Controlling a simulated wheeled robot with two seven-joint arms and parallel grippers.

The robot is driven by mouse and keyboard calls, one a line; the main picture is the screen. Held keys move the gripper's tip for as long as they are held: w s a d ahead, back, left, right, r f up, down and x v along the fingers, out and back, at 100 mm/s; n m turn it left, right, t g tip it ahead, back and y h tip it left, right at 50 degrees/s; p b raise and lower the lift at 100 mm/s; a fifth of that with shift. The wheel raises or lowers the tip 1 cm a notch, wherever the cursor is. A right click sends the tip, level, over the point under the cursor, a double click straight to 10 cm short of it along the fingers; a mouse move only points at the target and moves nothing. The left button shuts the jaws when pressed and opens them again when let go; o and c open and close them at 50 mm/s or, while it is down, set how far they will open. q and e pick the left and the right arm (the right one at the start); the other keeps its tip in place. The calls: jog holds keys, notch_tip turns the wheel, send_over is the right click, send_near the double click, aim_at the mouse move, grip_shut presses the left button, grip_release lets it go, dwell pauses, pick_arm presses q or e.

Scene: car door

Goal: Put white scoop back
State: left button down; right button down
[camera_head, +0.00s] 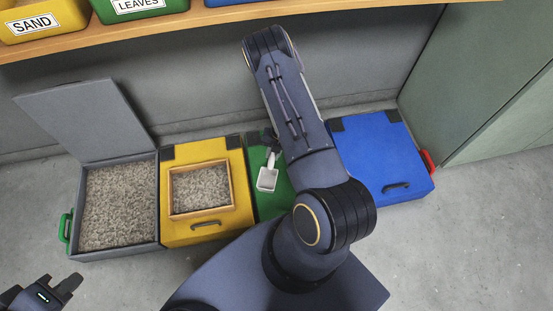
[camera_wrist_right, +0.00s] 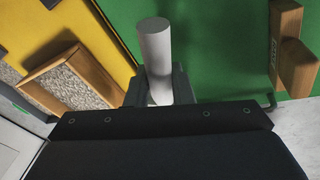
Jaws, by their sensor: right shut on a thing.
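The white scoop (camera_head: 267,179) is over the green box (camera_head: 266,204) between the yellow and blue boxes. My right gripper (camera_head: 271,140) is shut on its handle, and the scoop's pan points toward the front. In the right wrist view, the white round handle (camera_wrist_right: 156,45) stands between the fingers (camera_wrist_right: 160,85), with green behind it. I cannot tell whether the scoop touches the green lid. My left gripper (camera_head: 58,284) is at the lower left, apart from the boxes, with its fingers apart and nothing between them.
A grey box (camera_head: 156,160) with its lid raised holds gravel. A wooden tray (camera_head: 208,217) of gravel sits on the yellow box (camera_head: 188,238). A blue box (camera_head: 377,151) stands at right. A shelf (camera_head: 150,28) with labelled bins runs above. The right wrist view shows wooden pieces (camera_wrist_right: 284,40) on green.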

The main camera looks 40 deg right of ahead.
jog(key=d+f, duration=0.1)
jog(key=d+f+b, duration=0.1)
jog(key=shift+w+f, duration=0.35)
jog(key=shift+d+f+b, duration=0.15)
jog(key=shift+f+b, duration=0.7)
jog(key=shift+f, duration=0.7)
jog(key=shift+f, duration=0.2)
jog(key=c, duration=1.3)
grip_release()
jog(key=shift+o, duration=0.2)
jog(key=shift+r, duration=0.1)
